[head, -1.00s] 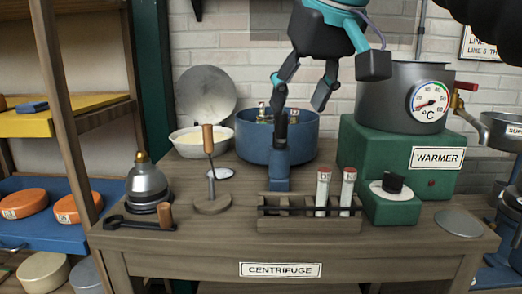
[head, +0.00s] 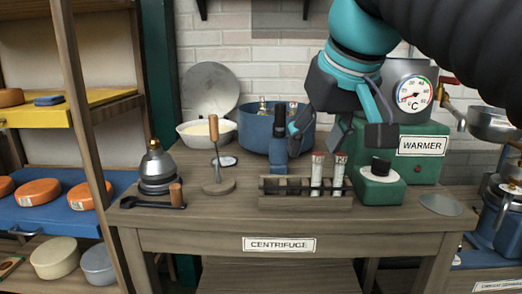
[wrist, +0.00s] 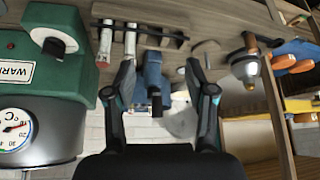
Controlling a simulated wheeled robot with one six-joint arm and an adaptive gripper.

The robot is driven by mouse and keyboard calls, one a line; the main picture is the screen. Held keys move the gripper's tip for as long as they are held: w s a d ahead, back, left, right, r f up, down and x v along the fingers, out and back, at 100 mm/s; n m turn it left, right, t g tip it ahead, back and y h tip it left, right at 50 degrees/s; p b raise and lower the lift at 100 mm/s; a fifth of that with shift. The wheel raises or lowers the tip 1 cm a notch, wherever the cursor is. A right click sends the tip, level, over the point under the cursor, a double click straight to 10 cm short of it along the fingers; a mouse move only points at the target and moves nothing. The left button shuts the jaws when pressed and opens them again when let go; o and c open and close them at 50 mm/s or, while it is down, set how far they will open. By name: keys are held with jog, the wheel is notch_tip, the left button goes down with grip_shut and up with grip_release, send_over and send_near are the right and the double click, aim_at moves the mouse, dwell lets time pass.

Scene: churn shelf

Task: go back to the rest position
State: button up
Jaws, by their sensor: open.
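My gripper (head: 340,136) is open and empty. In the head view it hangs above the right half of the bench, in front of the green warmer (head: 420,165) and partly over the blue bowl (head: 250,118). In the wrist view my gripper (wrist: 161,68) shows its two fingers spread apart with nothing held between them. The wooden tube rack (head: 300,202) stands below it on the bench, with two red-capped tubes (head: 317,172) upright in its right part. My arm hides part of the pot on the warmer.
Shelves with cheeses (head: 38,192) stand at the left. A metal pan (head: 492,122) is at the right.

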jog(key=s+d+f+m, duration=0.1)
jog(key=s+d+f, duration=0.1)
jog(key=f, duration=0.8)
jog(key=s+d+f+m+h, duration=0.1)
jog(key=s+d+f, duration=0.2)
jog(key=f, duration=0.7)
jog(key=s+d+f+m, duration=0.1)
jog(key=s+f, duration=0.3)
jog(key=f, duration=0.6)
jog(key=shift+d+f+h, duration=0.2)
jog(key=shift+d+h, duration=0.1)
jog(key=shift+d, duration=0.55)
